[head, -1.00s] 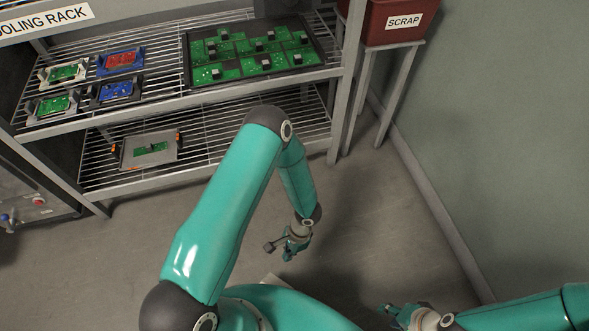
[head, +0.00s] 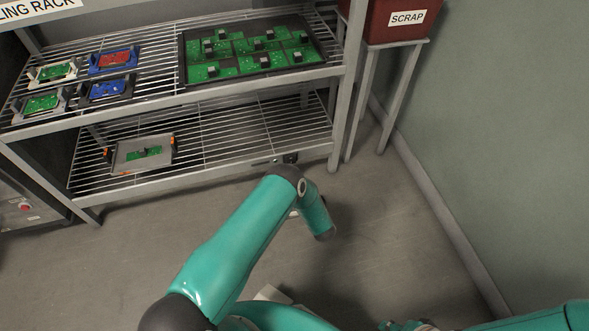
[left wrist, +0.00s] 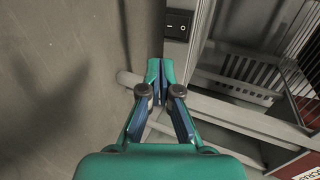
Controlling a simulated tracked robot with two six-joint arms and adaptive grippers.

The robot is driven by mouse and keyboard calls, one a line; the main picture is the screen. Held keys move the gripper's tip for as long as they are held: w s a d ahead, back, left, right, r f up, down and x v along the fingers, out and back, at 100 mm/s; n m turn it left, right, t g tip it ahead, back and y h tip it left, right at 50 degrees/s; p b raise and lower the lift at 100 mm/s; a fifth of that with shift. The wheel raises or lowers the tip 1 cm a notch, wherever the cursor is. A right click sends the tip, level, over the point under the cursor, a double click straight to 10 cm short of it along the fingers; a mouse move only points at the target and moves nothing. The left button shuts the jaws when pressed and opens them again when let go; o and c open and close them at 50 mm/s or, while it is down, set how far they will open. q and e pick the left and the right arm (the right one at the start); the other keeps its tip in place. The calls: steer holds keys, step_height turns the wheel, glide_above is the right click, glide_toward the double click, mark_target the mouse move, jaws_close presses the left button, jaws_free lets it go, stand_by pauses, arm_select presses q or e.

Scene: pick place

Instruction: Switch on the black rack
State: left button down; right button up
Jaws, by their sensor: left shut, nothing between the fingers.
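A grey metal rack with a cooling-rack sign (head: 40,8) stands at the back left; I see no rack that is black overall. In the left wrist view a black rocker switch (left wrist: 180,25) with a line and a circle sits on a grey rail, just beyond my left gripper (left wrist: 160,65). The gripper is shut and empty, its tips apart from the switch as far as I can tell. In the head view a small dark item (head: 290,158) on the lower shelf rail may be this switch. There my left gripper is hidden by its arm. My right gripper (head: 405,326) shows only partly at the bottom.
The upper shelf (head: 160,92) holds a black tray (head: 183,62) of green boards and several small boards in holders. A grey board holder (head: 128,158) lies on the lower shelf. A red scrap bin (head: 385,22) stands right on a stand. The floor in front is open.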

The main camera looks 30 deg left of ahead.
arm_select(q)
steer(key=b, duration=0.6)
glide_toward(291, 160)
steer(key=w+a+f, duration=0.3)
steer(key=a+f, duration=0.1)
steer(key=f, duration=0.1)
steer(key=shift+w+a, duration=0.3)
steer(key=shift+a, duration=0.1)
steer(key=shift+f, duration=0.1)
